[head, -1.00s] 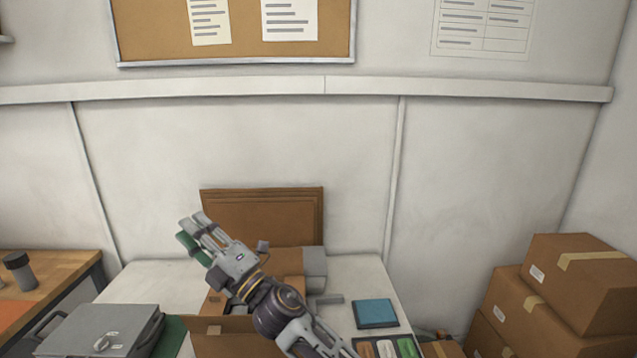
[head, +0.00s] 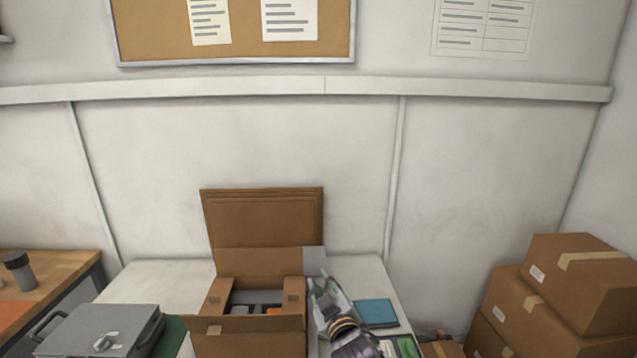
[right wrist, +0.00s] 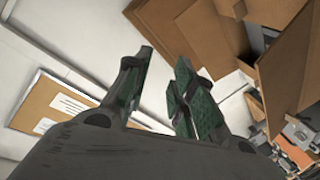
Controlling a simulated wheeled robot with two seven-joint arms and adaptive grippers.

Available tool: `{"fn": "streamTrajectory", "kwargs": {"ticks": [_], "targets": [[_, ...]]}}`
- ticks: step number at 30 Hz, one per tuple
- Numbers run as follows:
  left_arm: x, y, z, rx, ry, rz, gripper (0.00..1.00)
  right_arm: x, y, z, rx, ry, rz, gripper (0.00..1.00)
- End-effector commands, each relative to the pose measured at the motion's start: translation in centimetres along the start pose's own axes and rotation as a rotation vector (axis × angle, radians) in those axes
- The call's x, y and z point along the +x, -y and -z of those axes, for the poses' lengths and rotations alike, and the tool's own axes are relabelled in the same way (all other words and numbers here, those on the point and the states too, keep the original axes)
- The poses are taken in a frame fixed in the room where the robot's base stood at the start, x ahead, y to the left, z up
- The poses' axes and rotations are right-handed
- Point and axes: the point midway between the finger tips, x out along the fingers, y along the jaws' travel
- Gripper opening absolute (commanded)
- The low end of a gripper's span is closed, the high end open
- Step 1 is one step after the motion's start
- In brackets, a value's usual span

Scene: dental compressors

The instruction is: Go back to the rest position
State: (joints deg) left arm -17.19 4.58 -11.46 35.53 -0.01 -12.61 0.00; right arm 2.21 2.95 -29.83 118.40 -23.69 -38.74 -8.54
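My right gripper (head: 322,287) has come down beside the right side of the open cardboard box (head: 248,336) on the white table, pointing toward the wall. In the right wrist view its two green-padded fingers (right wrist: 165,68) stand apart with nothing between them. My left gripper is in neither view.
A blue flat box (head: 375,313) and a dark tray with coloured items (head: 407,346) lie just right of my arm. A grey case (head: 100,330) is at the left. Taped cartons (head: 575,285) are stacked at the right. The wall stands behind.

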Motion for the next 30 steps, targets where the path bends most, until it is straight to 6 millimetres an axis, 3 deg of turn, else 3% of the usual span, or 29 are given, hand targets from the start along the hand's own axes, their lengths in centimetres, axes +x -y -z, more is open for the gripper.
{"fn": "streamTrajectory", "kwargs": {"ticks": [1,6,15,24,30], "targets": [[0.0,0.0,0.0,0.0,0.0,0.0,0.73,-0.7,-0.1,-1.9,0.028,0.051,0.008,0.25],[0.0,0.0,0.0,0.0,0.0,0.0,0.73,-3.2,-0.2,-7.6,0.125,0.22,0.038,0.25],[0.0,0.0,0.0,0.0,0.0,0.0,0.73,-9.6,0.2,-16.5,0.281,0.514,0.095,0.25],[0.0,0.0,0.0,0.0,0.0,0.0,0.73,-17.9,1.2,-23.3,0.412,0.799,0.155,0.25],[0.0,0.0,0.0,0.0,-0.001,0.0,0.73,-22.8,1.8,-25.9,0.473,0.949,0.19,0.25]]}}
